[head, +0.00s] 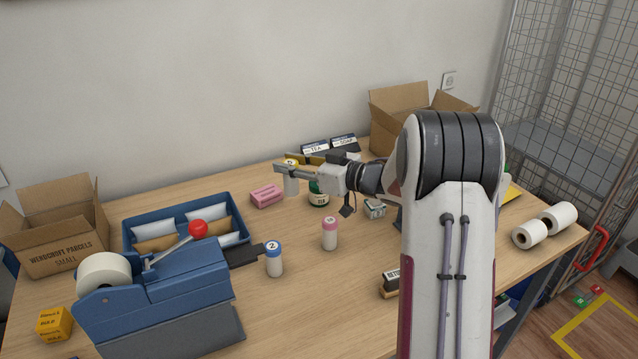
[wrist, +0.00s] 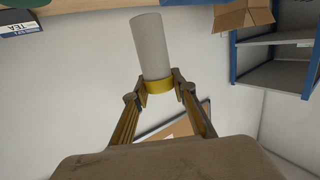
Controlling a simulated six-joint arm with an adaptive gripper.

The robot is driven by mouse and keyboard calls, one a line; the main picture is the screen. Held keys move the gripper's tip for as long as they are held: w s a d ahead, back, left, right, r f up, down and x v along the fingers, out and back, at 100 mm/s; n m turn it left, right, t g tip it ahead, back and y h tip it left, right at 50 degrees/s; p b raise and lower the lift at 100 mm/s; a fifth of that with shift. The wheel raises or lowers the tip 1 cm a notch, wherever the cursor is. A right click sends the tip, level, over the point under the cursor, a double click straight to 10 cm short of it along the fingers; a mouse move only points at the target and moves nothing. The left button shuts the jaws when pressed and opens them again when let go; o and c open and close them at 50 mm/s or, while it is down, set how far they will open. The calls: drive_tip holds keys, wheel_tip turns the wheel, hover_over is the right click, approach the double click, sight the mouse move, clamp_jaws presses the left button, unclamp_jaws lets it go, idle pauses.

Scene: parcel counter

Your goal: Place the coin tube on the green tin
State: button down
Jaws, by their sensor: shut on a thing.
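My gripper (head: 291,166) is shut on the yellow-capped end of a white coin tube (head: 291,186). In the wrist view the fingers (wrist: 160,88) grip its yellow band, and the plain white body (wrist: 150,45) hangs free of them. The tube looks upright; its height above the table is hard to judge. The green tin (head: 319,200) stands on the table just right of the tube in the head view, its top partly hidden by my gripper. Two other tubes stand nearer: one with a blue cap (head: 274,260), one with a pink cap (head: 329,235).
A pink block (head: 266,195) lies left of the held tube. A small patterned box (head: 374,208) is right of the tin. Labelled boxes (head: 328,145) stand behind. A blue tray (head: 128,233), tape dispenser (head: 165,300) and cartons (head: 60,235) fill the left. Front middle is mostly clear.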

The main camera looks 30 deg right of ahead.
drive_tip(key=w+d+r+m+t+h, duration=0.2)
drive_tip(key=w+d+m+h, duration=0.4)
drive_tip(key=w+d+h, duration=0.3)
drive_tip(key=shift+w+d+r+m, duration=0.15)
drive_tip(key=shift+d+r+m, duration=0.15)
drive_tip(key=shift+d+r, duration=1)
drive_tip(key=shift+d+f, duration=0.4)
drive_tip(key=shift+f, duration=0.1)
wheel_tip(320, 180, down, 6)
drive_tip(key=shift+t, duration=0.3)
drive_tip(key=shift+f, duration=1.9)
drive_tip(key=shift+f, duration=0.1)
drive_tip(key=c, duration=1.6)
unclamp_jaws()
drive_tip(key=shift+c, duration=0.2)
